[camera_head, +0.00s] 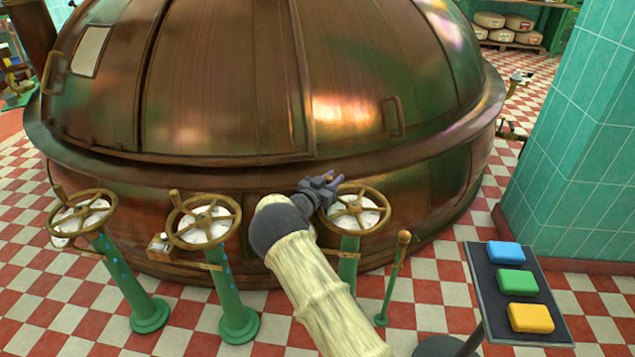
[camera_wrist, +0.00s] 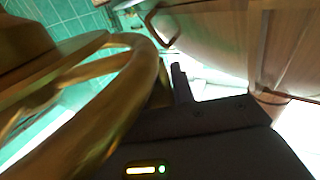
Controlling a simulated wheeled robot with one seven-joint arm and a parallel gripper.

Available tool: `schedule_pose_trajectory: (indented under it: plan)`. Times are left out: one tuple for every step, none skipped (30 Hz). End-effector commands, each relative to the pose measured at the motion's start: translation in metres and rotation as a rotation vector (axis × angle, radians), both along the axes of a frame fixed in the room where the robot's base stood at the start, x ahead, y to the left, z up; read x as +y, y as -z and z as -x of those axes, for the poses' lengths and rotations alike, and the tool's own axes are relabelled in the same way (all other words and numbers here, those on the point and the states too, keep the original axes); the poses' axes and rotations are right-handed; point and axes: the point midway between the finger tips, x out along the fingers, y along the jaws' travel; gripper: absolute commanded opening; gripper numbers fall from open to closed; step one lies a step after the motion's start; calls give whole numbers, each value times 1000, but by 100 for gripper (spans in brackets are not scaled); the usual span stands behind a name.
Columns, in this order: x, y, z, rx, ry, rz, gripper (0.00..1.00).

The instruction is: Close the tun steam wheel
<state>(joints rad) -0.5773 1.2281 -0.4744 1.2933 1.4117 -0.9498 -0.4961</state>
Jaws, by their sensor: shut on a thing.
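Three brass handwheels on green posts stand in front of a big copper vessel: a left wheel (camera_head: 83,213), a middle wheel (camera_head: 204,221) and a right wheel (camera_head: 357,208). I see no readable label that tells which is the tun steam wheel. My gripper (camera_head: 332,182) is at the upper left edge of the right wheel, shut on it. The wrist view shows the thick brass rim (camera_wrist: 125,95) filling the left side, with a dark finger (camera_wrist: 180,84) beside it. The exact grip spot is partly hidden by the gripper.
The copper vessel (camera_head: 225,80) stands close behind the wheels. A stand with blue, green (camera_head: 516,282) and yellow blocks is at the lower right. A thin green post with a brass top (camera_head: 403,240) stands right of the right wheel. A tiled pillar (camera_head: 575,150) bounds the right side.

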Motion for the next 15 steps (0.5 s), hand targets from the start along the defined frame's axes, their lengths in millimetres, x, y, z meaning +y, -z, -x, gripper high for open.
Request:
schedule_pose_trajectory:
  plan:
    - [-9,1,1,2,18,1,0]
    - [-10,1,1,3,21,2,0]
    - [-11,1,1,3,23,1,0]
    - [-11,2,1,4,24,2,0]
    - [-11,2,1,4,24,2,0]
    - [-11,2,1,4,24,2,0]
    - [-11,2,1,4,24,2,0]
    - [-11,2,1,4,24,2,0]
    - [-11,2,1,4,24,2,0]
    - [-11,2,1,5,24,3,0]
    - [-11,2,1,5,24,3,28]
    - [-11,2,1,4,24,2,36]
    - [-11,2,1,4,23,2,42]
    - [-10,2,1,4,22,2,45]
    - [-9,2,1,4,20,2,45]
